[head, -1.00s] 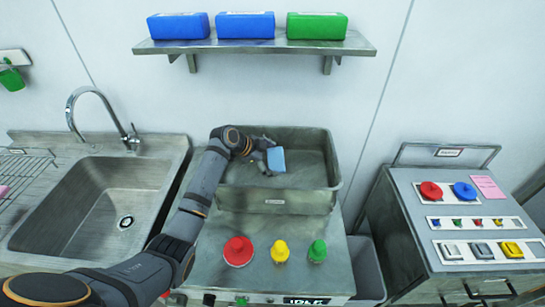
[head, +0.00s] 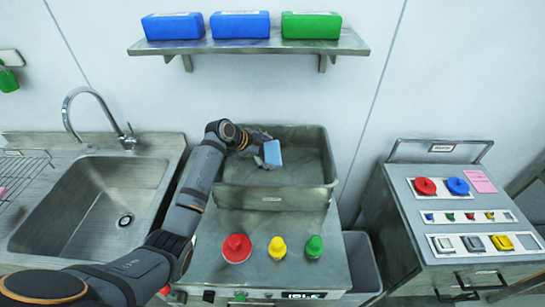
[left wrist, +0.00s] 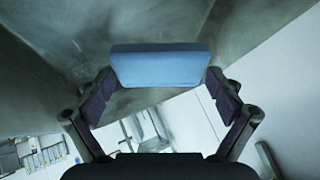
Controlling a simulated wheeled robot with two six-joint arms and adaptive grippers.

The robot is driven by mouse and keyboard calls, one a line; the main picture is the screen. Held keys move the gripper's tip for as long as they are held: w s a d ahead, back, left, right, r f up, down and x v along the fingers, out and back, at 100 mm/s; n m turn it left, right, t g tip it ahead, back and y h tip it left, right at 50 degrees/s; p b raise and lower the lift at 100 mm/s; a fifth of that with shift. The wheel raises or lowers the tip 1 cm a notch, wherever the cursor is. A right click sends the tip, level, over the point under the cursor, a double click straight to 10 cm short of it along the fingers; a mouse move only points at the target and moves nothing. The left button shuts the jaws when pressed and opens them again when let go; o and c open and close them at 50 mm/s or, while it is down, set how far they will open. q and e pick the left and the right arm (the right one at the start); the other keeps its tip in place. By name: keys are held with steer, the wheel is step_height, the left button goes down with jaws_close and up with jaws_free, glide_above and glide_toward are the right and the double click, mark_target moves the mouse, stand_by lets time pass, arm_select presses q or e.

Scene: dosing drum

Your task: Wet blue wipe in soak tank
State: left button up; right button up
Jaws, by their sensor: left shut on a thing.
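The blue wipe (head: 273,153) is a light-blue flat block inside the soak tank (head: 270,194), a grey metal basin on the centre bench. My left gripper (head: 259,159) reaches into the tank from the left and is shut on the wipe. In the left wrist view the wipe (left wrist: 160,66) spans between the two dark finger pads, with the tank's grey metal behind it. I cannot tell whether the wipe touches liquid or the tank floor. My right gripper is not in view.
A sink (head: 92,205) with a tap is at the left. Red, yellow and green knobs (head: 277,248) stand before the tank. A shelf (head: 250,46) with blue and green packs hangs above. A control cabinet (head: 440,220) stands at the right.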

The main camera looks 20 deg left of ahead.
mark_target(269, 155)
arm_select(q)
step_height(269, 155, up, 9)
steer(key=p, duration=0.6)
steer(key=shift+r, duration=0.15)
steer(key=shift+r+p, duration=0.1)
steer(key=shift+p, duration=0.25)
stand_by(1.7)
step_height(269, 155, up, 4)
steer(key=shift+f+p, duration=0.1)
steer(key=shift+p, duration=1.05)
